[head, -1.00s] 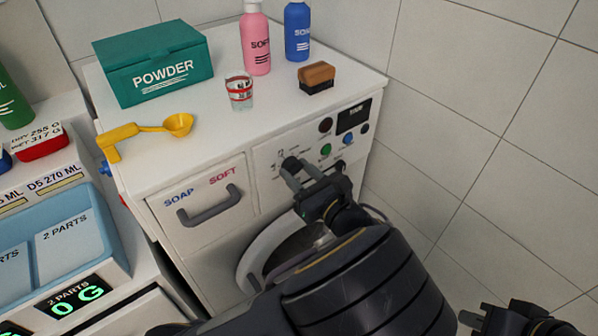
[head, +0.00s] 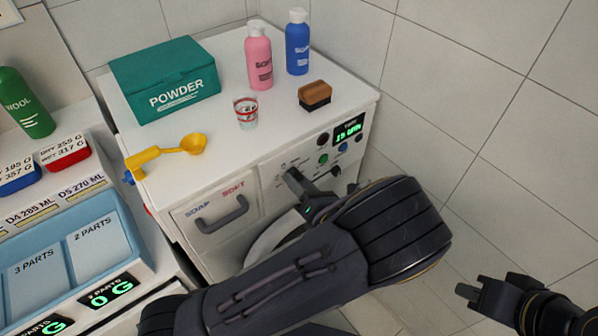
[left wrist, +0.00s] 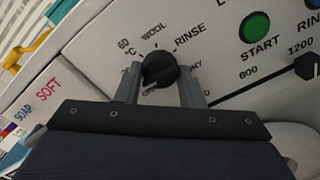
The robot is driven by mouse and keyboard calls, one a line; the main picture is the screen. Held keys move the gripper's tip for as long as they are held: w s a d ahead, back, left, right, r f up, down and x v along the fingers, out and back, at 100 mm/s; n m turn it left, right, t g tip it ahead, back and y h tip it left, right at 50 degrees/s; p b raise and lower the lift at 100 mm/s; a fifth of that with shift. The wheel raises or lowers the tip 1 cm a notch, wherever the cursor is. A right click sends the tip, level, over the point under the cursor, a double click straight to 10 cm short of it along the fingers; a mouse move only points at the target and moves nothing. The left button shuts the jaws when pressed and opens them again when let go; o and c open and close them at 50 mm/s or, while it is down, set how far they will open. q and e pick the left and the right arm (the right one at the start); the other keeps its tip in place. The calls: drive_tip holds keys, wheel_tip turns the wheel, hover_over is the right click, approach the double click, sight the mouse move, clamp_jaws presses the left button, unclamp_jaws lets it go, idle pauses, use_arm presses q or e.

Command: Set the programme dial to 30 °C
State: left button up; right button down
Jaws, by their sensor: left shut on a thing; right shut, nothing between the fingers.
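The programme dial (left wrist: 160,69) is a round black knob on the white washing machine's front panel. In the left wrist view, printed words including 60, WOOL and RINSE ring it; other labels are partly hidden by my fingers, and I cannot tell which mark it points at. My left gripper (left wrist: 160,84) is shut on the dial, one finger on each side. In the head view my left gripper (head: 296,180) reaches the panel and mostly hides the dial. My right gripper (head: 467,291) is shut and empty at the lower right, away from the machine.
The panel has a lit green display (head: 349,131) and a green START button (left wrist: 255,27). A drawer handle (head: 222,213) juts out left of the dial. On top stand a powder box (head: 165,80), bottles, a glass (head: 246,113), a brush (head: 315,95) and a yellow scoop (head: 190,145).

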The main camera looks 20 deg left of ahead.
use_arm(q)
drive_tip(key=shift+m+p, duration=0.8)
drive_tip(key=shift+m, duration=0.2)
use_arm(e)
drive_tip(key=shift+r, duration=1.1)
use_arm(q)
drive_tip(key=o, duration=1)
drive_tip(key=b+v, duration=0.2)
drive_tip(key=v, duration=0.5)
drive_tip(key=shift+s+d, duration=0.25)
drive_tip(key=shift+d, duration=0.1)
use_arm(e)
drive_tip(key=shift+f, duration=0.95)
